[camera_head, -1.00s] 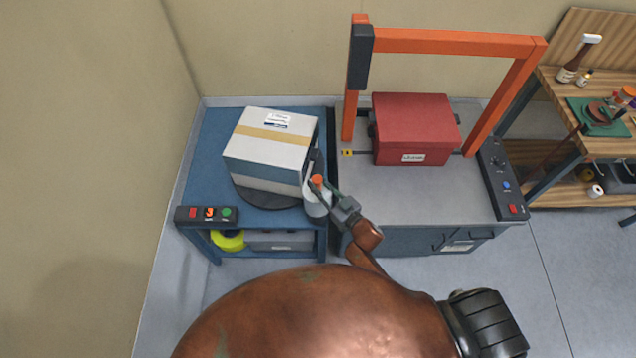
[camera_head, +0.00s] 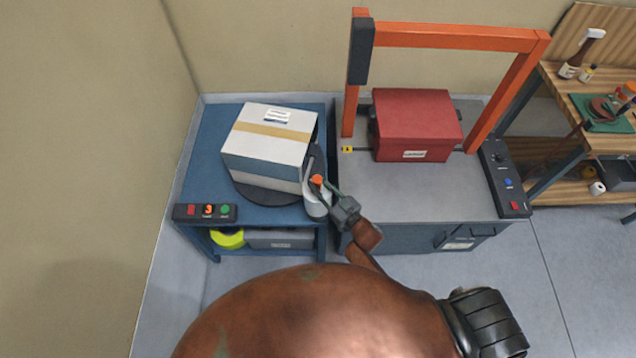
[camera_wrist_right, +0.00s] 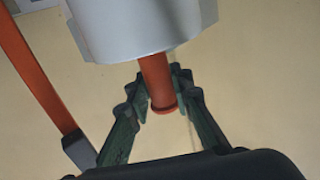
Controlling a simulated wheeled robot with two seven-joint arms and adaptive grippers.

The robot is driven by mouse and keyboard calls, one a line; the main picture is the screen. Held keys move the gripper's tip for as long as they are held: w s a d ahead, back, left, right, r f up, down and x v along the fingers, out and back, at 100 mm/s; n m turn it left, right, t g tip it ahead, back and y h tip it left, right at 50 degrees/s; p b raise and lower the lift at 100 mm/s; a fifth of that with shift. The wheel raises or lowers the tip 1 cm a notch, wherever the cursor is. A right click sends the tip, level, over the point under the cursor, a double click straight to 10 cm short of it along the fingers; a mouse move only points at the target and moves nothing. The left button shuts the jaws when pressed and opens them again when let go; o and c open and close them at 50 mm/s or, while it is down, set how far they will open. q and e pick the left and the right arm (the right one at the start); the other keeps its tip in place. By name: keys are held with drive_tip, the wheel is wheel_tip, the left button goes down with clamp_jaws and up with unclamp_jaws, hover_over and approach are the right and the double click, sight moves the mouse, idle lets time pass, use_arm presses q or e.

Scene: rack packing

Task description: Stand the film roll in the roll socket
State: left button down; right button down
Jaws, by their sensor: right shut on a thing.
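The film roll (camera_head: 316,205) is a pale grey cylinder with an orange core end, at the front right of the blue table (camera_head: 285,216). My right gripper (camera_head: 323,186) is shut on the orange core, which sticks out of the roll. In the right wrist view, the two green fingers of the gripper (camera_wrist_right: 159,95) close on the core below the wide grey film roll (camera_wrist_right: 140,28). The roll socket cannot be made out in either view. I cannot tell whether the roll touches anything beneath it. My left gripper is not in view.
A white taped box (camera_head: 262,160) sits on a dark turntable (camera_head: 262,194), close to the roll. A button panel (camera_head: 205,212) is at the table's front left. On the right, a red box (camera_head: 415,120) stands under an orange frame (camera_head: 450,38) on a grey bench (camera_head: 430,190).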

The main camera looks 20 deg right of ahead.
drive_tip(key=shift+r, duration=0.1)
drive_tip(key=c, duration=1.7)
unclamp_jaws()
drive_tip(key=shift+c, duration=0.2)
drive_tip(key=shift+o, duration=0.4)
drive_tip(key=shift+f, duration=0.2)
drive_tip(key=v, duration=1.2)
drive_tip(key=shift+r, duration=0.15)
